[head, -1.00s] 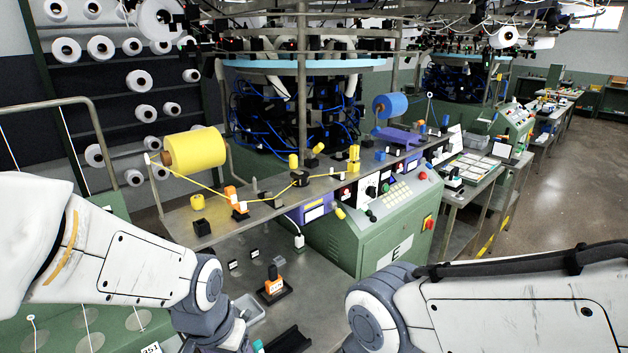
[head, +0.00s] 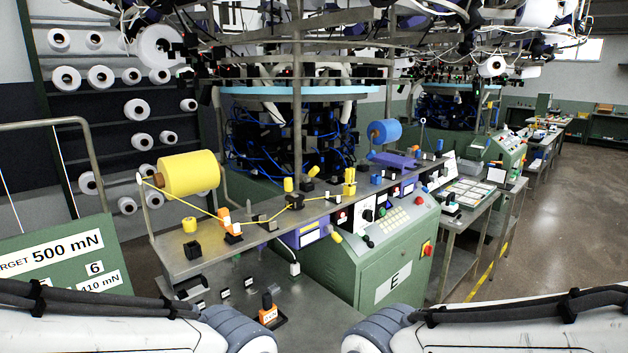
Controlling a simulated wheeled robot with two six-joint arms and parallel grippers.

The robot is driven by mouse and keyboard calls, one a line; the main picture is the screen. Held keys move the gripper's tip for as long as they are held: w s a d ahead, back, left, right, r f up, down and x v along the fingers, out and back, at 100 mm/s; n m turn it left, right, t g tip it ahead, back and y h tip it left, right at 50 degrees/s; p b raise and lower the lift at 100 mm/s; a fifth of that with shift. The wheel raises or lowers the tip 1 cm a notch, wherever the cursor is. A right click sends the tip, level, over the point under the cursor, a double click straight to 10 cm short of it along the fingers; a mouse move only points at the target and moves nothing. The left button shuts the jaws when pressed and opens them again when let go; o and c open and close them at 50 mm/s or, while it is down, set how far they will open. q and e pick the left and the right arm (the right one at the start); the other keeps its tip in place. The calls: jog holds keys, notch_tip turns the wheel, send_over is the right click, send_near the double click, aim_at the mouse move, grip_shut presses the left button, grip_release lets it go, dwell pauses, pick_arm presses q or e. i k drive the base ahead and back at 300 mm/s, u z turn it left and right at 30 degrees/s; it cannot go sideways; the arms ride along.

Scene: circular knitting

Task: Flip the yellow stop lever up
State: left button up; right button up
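A yellow upright piece (head: 349,184) stands farther along the shelf; I cannot tell for certain which is the stop lever. A yellow yarn spool (head: 188,174) sits at the shelf's left, its yarn running through an orange guide (head: 230,225). Both my arms enter along the bottom edge; both grippers are below the picture.
The green cabinet marked E (head: 375,275) stands below. A green target sign (head: 60,262) stands at left. An orange-black device (head: 268,309) sits on the lower table.

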aim_at(313, 171)
jog(key=z, duration=0.05)
jog(key=k, duration=0.65)
jog(key=z, duration=0.6)
jog(key=i, duration=1.45)
jog(key=u, duration=0.85)
